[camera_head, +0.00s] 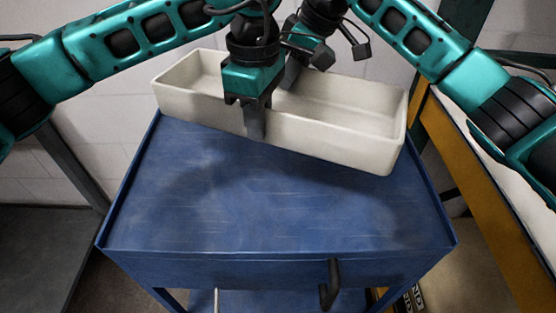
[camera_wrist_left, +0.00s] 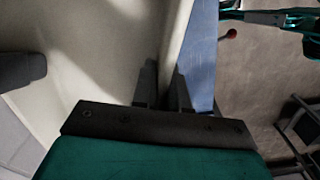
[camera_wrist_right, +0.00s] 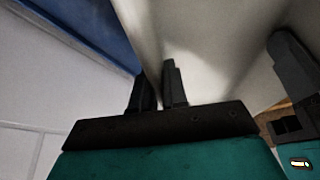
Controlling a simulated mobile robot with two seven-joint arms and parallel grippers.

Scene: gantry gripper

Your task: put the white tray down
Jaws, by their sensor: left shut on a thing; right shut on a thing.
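The white tray (camera_head: 345,145) is a long, open box across the far part of the blue cart top in the head view. It looks empty and lies at a slant, its right end nearer. My left gripper (camera_head: 256,122) is shut on the middle of its near wall. My right gripper (camera_head: 289,76) is shut on its far wall and partly hidden behind the left wrist. Both wrist views show a tray wall between the fingers, in the left wrist view (camera_wrist_left: 164,85) and the right wrist view (camera_wrist_right: 158,92). I cannot tell whether the tray's underside touches the cart.
The blue cart top (camera_head: 270,215) is bare in front of the tray, with a shadow across it and a low rim. A black handle (camera_head: 330,284) sticks out at its front. A yellow-orange frame (camera_head: 465,190) stands close on the right. A white wall is behind.

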